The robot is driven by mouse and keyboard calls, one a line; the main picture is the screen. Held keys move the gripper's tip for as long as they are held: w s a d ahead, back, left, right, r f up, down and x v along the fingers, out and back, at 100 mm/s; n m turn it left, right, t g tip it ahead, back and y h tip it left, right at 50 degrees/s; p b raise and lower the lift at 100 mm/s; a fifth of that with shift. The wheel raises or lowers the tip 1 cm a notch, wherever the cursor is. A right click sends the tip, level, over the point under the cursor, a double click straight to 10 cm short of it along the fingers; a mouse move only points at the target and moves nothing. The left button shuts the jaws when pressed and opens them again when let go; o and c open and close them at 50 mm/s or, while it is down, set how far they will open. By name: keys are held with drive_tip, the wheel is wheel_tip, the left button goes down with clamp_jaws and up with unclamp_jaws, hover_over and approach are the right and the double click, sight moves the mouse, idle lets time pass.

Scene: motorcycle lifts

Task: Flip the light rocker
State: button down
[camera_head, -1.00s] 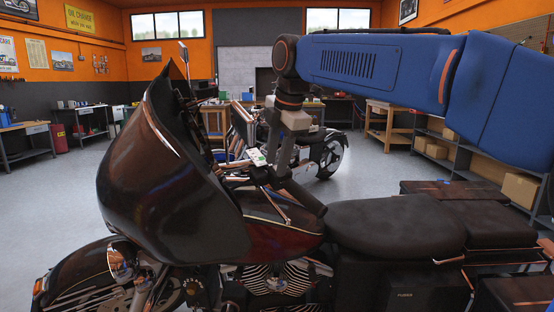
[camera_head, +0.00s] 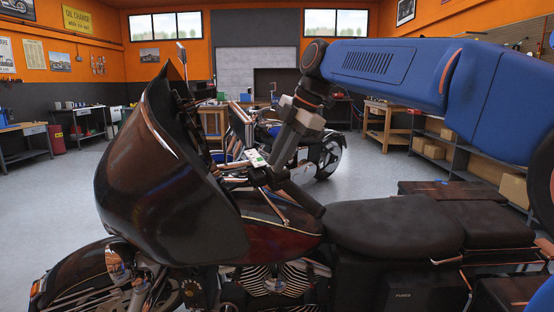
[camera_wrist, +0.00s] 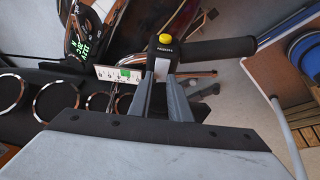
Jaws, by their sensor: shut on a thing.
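My gripper (camera_wrist: 160,80) is at the handlebar controls of the dark red motorcycle (camera_head: 165,200). In the wrist view its fingers lie either side of a small pale piece (camera_wrist: 162,69) at the lower edge of a black control box (camera_wrist: 165,50) with a yellow button. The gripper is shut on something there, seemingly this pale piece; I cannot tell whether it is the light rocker. A white panel (camera_wrist: 105,72) with a green rocker (camera_wrist: 127,73) sits just left of the fingertips. In the head view my gripper (camera_head: 265,175) hides part of the controls.
The black handlebar grip (camera_wrist: 218,48) extends right of the control box. Round gauges (camera_wrist: 55,100) lie at left in the wrist view. The windshield fairing (camera_head: 165,180) stands left of my gripper, and the seat (camera_head: 395,230) is at right. Another motorcycle (camera_head: 325,155) is behind.

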drive_tip(key=c, duration=1.6)
unclamp_jaws()
drive_tip(key=shift+c, duration=0.2)
drive_tip(key=shift+r, duration=0.1)
drive_tip(key=v, duration=1.7)
drive_tip(key=shift+r, duration=0.1)
